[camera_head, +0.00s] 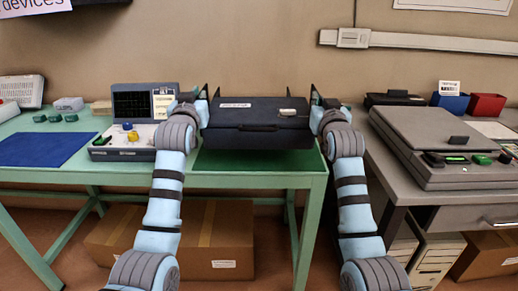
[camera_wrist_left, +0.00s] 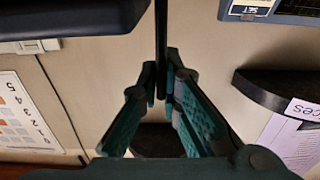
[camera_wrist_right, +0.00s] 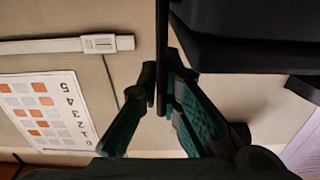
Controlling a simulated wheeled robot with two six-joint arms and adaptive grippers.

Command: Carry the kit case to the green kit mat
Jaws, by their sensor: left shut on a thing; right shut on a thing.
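The dark kit case (camera_head: 258,137) is level between my two grippers, with a small light-coloured item and a label on its lid. It is over the green kit mat (camera_head: 258,165), whose front part shows below it; the gap between them is hard to judge. My left gripper (camera_head: 205,98) is shut on the thin upright handle at the case's left side, also seen in the left wrist view (camera_wrist_left: 161,85). My right gripper (camera_head: 315,98) is shut on the matching right handle, also seen in the right wrist view (camera_wrist_right: 162,85). The case hides the mat's rear.
A console with a screen (camera_head: 143,105) stands close to the left of the case. A blue mat (camera_head: 45,149) lies farther left on the green table (camera_head: 100,176). A grey bench with a large grey device (camera_head: 430,130) is on the right. Boxes sit below.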

